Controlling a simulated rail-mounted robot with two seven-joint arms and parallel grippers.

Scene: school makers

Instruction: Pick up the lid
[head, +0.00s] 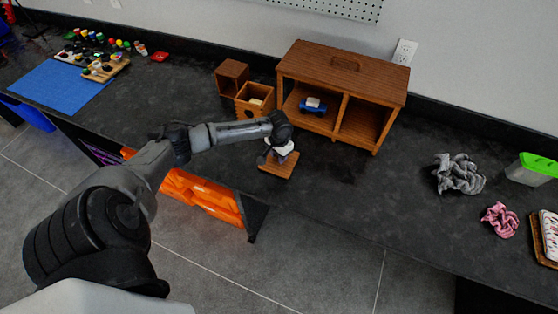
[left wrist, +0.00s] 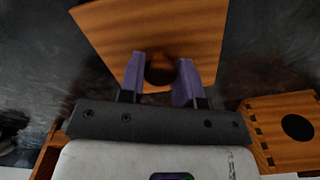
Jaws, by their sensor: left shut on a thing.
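The lid (head: 279,167) is a flat square wooden plate with a round knob, below my left gripper (head: 277,154) in the head view. In the left wrist view the lid (left wrist: 190,25) fills the top middle. I cannot tell whether the lid touches the counter. My right gripper is not in view.
An open wooden box (head: 249,108) stands behind the gripper; its side with a hole shows in the wrist view (left wrist: 273,126). A wooden cabinet (head: 345,65) with a blue object (head: 312,107) stands behind. Grey cloth (head: 459,174) lies right. The counter (head: 360,200) between is clear.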

